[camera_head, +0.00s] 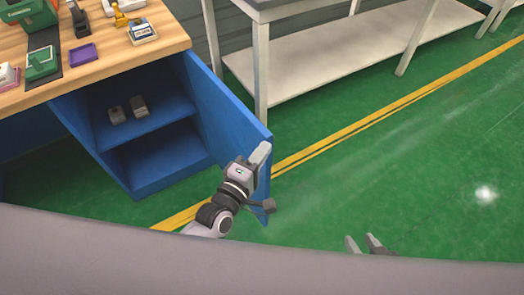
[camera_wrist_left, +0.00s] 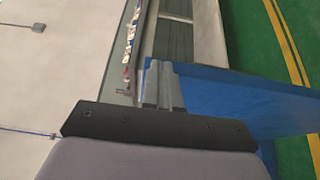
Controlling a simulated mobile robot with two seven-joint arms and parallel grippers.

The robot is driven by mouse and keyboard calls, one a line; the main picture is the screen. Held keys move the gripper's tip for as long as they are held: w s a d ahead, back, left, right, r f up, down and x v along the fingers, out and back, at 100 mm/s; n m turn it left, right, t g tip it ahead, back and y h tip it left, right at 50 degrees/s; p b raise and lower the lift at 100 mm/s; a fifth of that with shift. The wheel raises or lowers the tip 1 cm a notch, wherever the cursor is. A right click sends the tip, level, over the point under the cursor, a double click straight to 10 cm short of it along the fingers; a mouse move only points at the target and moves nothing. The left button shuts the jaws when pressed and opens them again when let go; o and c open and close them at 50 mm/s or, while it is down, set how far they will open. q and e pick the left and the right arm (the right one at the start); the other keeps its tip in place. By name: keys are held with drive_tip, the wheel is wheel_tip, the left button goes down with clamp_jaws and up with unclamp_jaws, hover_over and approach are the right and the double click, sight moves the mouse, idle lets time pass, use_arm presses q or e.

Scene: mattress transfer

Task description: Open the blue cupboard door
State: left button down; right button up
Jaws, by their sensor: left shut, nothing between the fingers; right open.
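The blue cupboard door (camera_head: 222,108) stands wide open in the head view, swung out to the right of the blue cupboard (camera_head: 92,135). Inside the cupboard is a shelf with two small grey objects (camera_head: 128,108). My left gripper (camera_head: 262,152) is at the door's outer edge, its fingers shut with nothing between them. In the left wrist view the closed fingers (camera_wrist_left: 160,82) are beside the blue door (camera_wrist_left: 235,100); whether they touch it I cannot tell. My right gripper (camera_head: 366,243) is open and empty low in the head view, mostly hidden by my own body.
A wooden worktop (camera_head: 125,50) above the cupboard carries several items, including a purple tray (camera_head: 83,54). A grey-white bench (camera_head: 330,52) with a low shelf stands behind the door. Green floor with yellow lines (camera_head: 400,115) is clear to the right.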

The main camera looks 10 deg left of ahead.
use_arm(q)
drive_tip(key=shift+w+d, duration=0.1)
drive_tip(key=shift+d, duration=0.1)
idle(0.5)
drive_tip(key=s+a+f+m+g+y+p, duration=0.2)
drive_tip(key=s+a+m+g+y+p, duration=0.3)
drive_tip(key=s+a+m, duration=1)
drive_tip(key=shift+s+a+f+m+g+p, duration=0.3)
drive_tip(key=shift+s+g+p, duration=0.3)
drive_tip(key=shift+s, duration=0.55)
drive_tip(key=shift+s+d, duration=0.1)
